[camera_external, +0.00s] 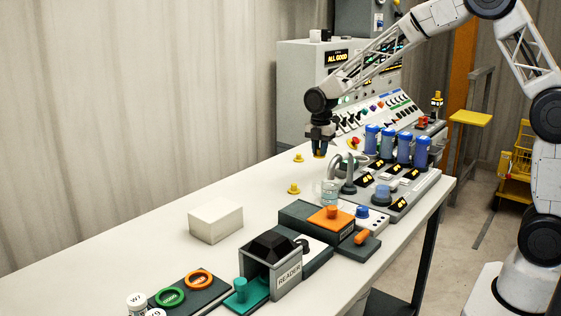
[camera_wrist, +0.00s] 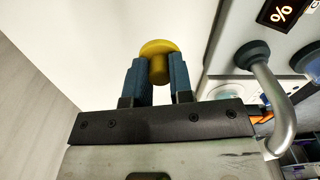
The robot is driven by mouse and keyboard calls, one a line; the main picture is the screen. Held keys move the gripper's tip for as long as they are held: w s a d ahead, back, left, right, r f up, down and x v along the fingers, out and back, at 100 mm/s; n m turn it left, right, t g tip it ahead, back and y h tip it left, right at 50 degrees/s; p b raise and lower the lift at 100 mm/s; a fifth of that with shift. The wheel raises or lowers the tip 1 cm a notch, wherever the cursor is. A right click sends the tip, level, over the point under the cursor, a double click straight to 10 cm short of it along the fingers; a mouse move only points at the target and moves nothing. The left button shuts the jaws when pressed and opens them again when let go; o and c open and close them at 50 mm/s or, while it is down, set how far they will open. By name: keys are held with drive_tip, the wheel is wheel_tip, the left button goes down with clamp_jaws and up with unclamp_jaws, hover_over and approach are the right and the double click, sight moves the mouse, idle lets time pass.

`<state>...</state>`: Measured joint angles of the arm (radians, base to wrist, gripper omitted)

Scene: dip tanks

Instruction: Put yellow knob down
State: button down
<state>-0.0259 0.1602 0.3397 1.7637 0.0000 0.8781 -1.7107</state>
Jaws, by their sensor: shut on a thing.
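My gripper (camera_external: 320,150) hangs from the arm above the far part of the white table. Its blue fingers are shut on a yellow knob (camera_wrist: 158,70), which shows between the fingertips in the wrist view (camera_wrist: 159,82).
A glass beaker (camera_external: 329,191) and a curved grey pipe (camera_wrist: 268,80) are close on the right. Blue cylinders (camera_external: 388,143) stand behind them. A white box (camera_external: 216,220) lies nearer on the table (camera_external: 225,180). The table's left side is largely clear.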

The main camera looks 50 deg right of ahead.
drive_tip(key=shift+a, duration=0.1)
drive_tip(key=s+a+r, duration=0.1)
drive_tip(key=s+a, duration=0.2)
drive_tip(key=a, duration=0.9)
drive_tip(key=s+a+m, duration=0.1)
drive_tip(key=s+a, duration=0.2)
drive_tip(key=a, duration=1)
drive_tip(key=s+a+r+m, duration=0.1)
drive_tip(key=s+a, duration=0.3)
drive_tip(key=a, duration=0.9)
drive_tip(key=shift+r, duration=0.3)
drive_tip(key=shift+w, duration=0.1)
hover_over(214, 210)
drive_tip(key=shift+w+d+f, duration=0.1)
drive_tip(key=shift+f, duration=0.65)
drive_tip(key=shift+f, duration=0.1)
drive_tip(key=shift+f, duration=1.7)
drive_tip(key=shift+f, duration=0.1)
drive_tip(key=c, duration=1)
unclamp_jaws()
